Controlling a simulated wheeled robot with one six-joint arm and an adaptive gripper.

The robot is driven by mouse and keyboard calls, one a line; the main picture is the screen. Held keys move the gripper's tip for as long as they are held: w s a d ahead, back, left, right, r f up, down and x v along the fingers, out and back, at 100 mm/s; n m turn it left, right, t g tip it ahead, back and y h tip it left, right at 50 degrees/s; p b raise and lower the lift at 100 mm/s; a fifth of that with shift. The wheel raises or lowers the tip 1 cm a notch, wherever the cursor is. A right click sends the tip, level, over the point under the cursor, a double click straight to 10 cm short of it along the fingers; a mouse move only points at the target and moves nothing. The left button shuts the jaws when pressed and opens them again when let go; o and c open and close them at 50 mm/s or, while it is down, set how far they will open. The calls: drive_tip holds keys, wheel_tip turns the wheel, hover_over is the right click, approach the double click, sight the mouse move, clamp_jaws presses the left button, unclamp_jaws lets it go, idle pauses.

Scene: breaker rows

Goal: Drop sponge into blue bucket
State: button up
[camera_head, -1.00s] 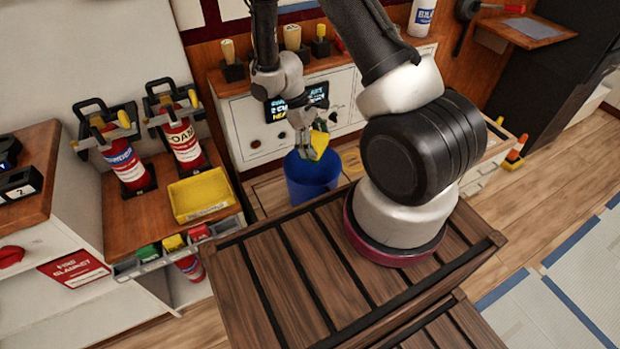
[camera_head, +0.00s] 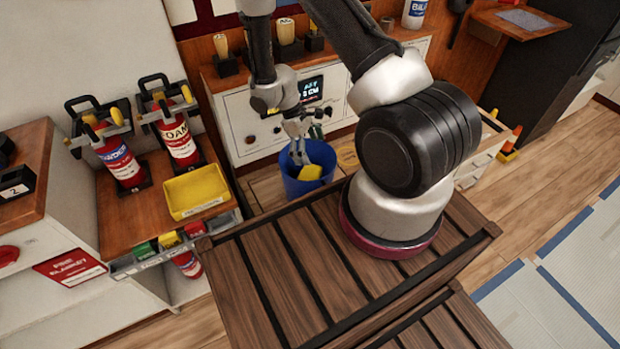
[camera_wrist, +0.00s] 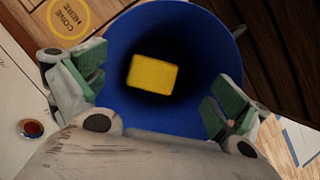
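The blue bucket (camera_head: 304,186) stands on the floor between the white control cabinet and the dark slatted wooden deck. The yellow sponge (camera_head: 309,173) shows within the bucket's mouth, clear of the fingers. In the wrist view the sponge (camera_wrist: 153,74) lies inside the blue bucket (camera_wrist: 118,45), surrounded by its dark interior. My gripper (camera_head: 298,157) hangs above the bucket, pointing down. In the wrist view my gripper (camera_wrist: 158,100) has its green-padded fingers spread wide, with nothing between the pads. Whether the sponge rests on the bottom or is still falling is unclear.
A yellow tray (camera_head: 196,191) and two red extinguishers (camera_head: 122,165) stand on the wooden counter at left. The white control cabinet (camera_head: 246,125) stands behind the bucket. A round yellow floor marking (camera_wrist: 68,15) lies beside the bucket.

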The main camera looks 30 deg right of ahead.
drive_tip(key=v, duration=1.2)
idle(0.3)
drive_tip(key=s+d+r+m+t+y, duration=0.1)
drive_tip(key=s+r+m+t, duration=0.1)
drive_tip(key=s+r, duration=0.5)
drive_tip(key=s+d+r+m+t+y, duration=0.1)
drive_tip(key=s+r, duration=0.6)
drive_tip(key=r, duration=0.9)
drive_tip(key=s+d+r+m+t, duration=0.2)
drive_tip(key=s+r+m+t, duration=0.2)
drive_tip(key=s+r, duration=0.4)
wheel_tip(320, 180, up, 3)
drive_tip(key=shift+d+r+m+t+y, duration=0.25)
drive_tip(key=shift+d+m+t+y, duration=0.05)
drive_tip(key=shift+t+y, duration=0.1)
